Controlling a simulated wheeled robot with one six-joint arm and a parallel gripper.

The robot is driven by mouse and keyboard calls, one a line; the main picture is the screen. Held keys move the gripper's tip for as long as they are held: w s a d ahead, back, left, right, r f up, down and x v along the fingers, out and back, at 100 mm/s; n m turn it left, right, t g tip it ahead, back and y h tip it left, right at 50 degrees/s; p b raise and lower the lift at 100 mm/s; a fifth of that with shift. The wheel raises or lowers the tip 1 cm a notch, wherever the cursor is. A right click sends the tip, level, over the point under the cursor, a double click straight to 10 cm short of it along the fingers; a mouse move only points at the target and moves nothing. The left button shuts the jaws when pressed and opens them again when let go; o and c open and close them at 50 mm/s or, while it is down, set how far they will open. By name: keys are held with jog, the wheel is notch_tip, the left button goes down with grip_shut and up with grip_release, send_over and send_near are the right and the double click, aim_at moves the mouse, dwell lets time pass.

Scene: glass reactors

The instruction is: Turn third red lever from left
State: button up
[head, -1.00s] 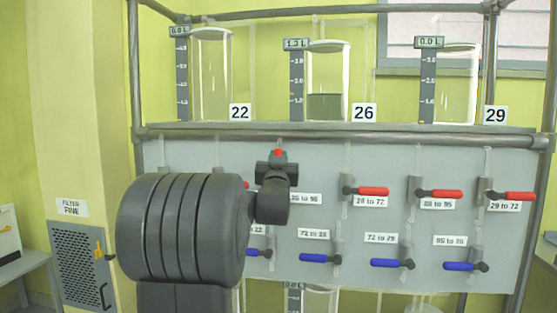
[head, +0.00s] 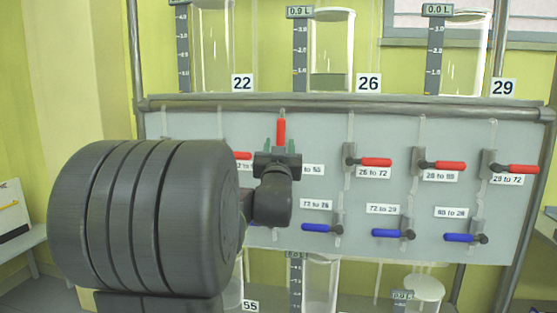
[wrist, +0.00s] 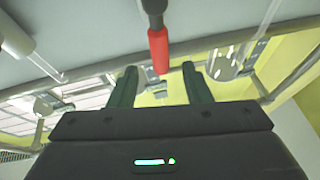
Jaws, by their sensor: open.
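The third red lever (head: 281,131) stands upright on the grey panel, while the other visible red levers lie level. In the head view my gripper (head: 281,146) is just below it, with its green fingers spread. In the wrist view the red lever (wrist: 158,50) hangs from the top, between and beyond the fingertips (wrist: 160,78), and I see no contact. My gripper is open and empty. The second red lever (head: 243,156) shows only its tip; my arm hides the far left of the row.
Red levers (head: 376,162) (head: 450,165) (head: 523,169) continue to the right. Blue levers (head: 322,227) sit in a lower row. A rail (head: 345,108) runs above the panel.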

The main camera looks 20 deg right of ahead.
jog(key=v, duration=0.4)
jog(key=shift+s+a+f, duration=0.15)
jog(key=shift+s, duration=0.15)
jog(key=shift+c, duration=0.2)
dwell(1.3)
